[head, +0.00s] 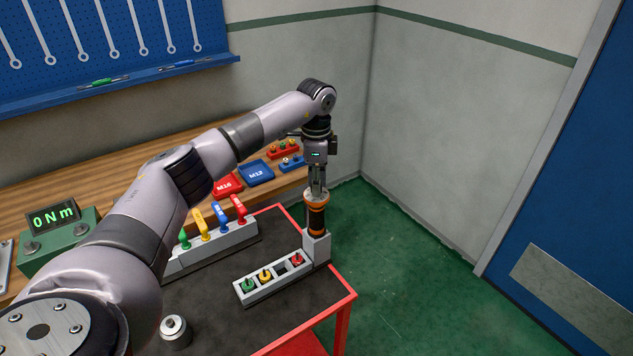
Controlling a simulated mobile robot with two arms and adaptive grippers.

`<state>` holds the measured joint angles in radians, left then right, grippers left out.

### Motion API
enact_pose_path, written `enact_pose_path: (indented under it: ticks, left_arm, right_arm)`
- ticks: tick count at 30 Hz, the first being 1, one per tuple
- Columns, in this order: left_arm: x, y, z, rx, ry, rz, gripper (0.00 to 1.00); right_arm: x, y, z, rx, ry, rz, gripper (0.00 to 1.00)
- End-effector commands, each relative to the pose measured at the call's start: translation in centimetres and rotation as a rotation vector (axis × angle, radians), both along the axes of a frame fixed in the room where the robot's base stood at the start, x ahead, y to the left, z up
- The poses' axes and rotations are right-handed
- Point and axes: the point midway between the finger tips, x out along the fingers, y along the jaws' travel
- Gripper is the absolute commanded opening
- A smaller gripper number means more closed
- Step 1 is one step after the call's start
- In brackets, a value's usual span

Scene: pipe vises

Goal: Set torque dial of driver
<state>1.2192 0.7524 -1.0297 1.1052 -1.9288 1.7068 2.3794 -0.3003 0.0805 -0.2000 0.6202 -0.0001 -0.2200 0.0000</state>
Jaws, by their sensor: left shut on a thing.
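The driver (317,218) stands upright in a grey holder (317,247) at the right end of the red cart. It has an orange and black body with a pale ring at its top. My left gripper (317,192) points straight down and is shut on the top of the driver, at the ring. Any marks on the dial are too small to read. A green display box (54,217) at the left reads "0 Nm". My right gripper is not in view.
A grey rack (246,292) with green, yellow and red pieces stands beside the holder. Coloured handles (221,216) stand in another rack behind. A small metal cylinder (175,331) is at the cart's front. Red M16 (227,186) and blue M12 (257,173) trays lie on the wooden bench.

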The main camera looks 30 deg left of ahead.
Motion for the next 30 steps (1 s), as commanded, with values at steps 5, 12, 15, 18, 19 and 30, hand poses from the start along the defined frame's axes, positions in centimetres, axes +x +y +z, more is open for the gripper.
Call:
enact_pose_path:
  ticks: [5,12,15,18,19,30]
  left_arm:
    - [0.0,0.0,0.0,-0.001,-0.001,-0.001,0.25]
    - [0.0,0.0,0.0,-0.001,-0.001,-0.002,0.41]
    - [0.0,0.0,0.0,-0.001,-0.001,-0.002,0.44]
    - [0.0,0.0,0.0,0.0,0.0,-0.002,0.44]
    - [0.0,0.0,0.0,0.0,0.0,-0.002,0.44]
    - [0.1,0.0,3.5,0.0,-0.006,-0.002,0.44]
  right_arm:
    - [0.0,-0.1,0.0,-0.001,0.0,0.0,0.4]
    - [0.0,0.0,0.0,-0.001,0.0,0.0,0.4]
    - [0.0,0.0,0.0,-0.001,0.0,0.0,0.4]
    - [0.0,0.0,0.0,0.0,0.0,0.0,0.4]
    - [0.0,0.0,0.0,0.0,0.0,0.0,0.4]
    - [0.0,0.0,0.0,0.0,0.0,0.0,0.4]
